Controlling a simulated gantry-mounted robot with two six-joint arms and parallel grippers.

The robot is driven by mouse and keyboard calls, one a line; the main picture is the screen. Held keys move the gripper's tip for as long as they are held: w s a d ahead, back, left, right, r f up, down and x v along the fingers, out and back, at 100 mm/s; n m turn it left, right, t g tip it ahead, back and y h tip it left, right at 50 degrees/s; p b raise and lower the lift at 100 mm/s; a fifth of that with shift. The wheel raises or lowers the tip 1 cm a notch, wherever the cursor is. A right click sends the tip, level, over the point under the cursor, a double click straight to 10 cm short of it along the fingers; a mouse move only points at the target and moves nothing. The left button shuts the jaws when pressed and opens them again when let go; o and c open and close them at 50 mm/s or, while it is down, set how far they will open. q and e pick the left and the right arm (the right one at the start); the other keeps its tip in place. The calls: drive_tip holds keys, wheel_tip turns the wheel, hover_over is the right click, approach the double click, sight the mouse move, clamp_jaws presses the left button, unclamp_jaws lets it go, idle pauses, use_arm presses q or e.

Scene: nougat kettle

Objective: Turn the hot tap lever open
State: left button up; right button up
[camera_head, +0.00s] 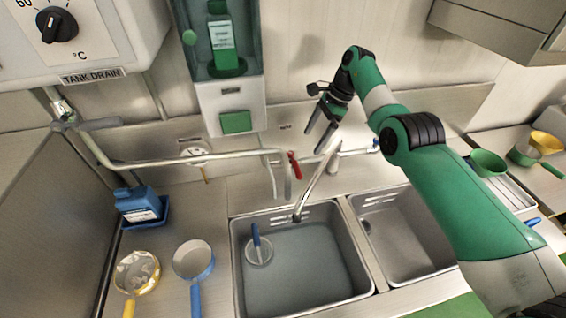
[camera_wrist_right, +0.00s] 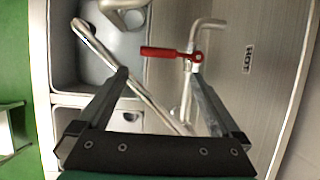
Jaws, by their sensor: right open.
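The red hot tap lever (camera_head: 294,164) sits on the pipework behind the sink, left of the spout. In the right wrist view the lever (camera_wrist_right: 166,52) lies across the picture, just beyond my fingertips, with its pivot end near the right-hand finger. A HOT label (camera_wrist_right: 249,59) is on the steel beside it. My right gripper (camera_head: 317,140) reaches down near the lever, up and to its right in the head view. It is open with nothing between its fingers; it also shows in the right wrist view (camera_wrist_right: 159,73). My left gripper is not in view.
The spout (camera_head: 318,183) angles over the left sink basin (camera_head: 238,255), which holds water and a blue-handled tool (camera_head: 257,249). A green soap dispenser (camera_head: 235,122) hangs left of the lever.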

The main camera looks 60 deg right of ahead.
sight(297, 167)
drive_tip(key=b+x, duration=0.2)
drive_tip(key=x, duration=0.9)
drive_tip(key=shift+s+a+f+b, duration=0.1)
drive_tip(key=shift+a+f+b, duration=0.05)
drive_tip(key=shift+f+b, duration=0.15)
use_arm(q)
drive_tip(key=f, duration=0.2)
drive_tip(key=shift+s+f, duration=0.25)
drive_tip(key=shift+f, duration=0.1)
use_arm(e)
drive_tip(key=shift+r, duration=0.1)
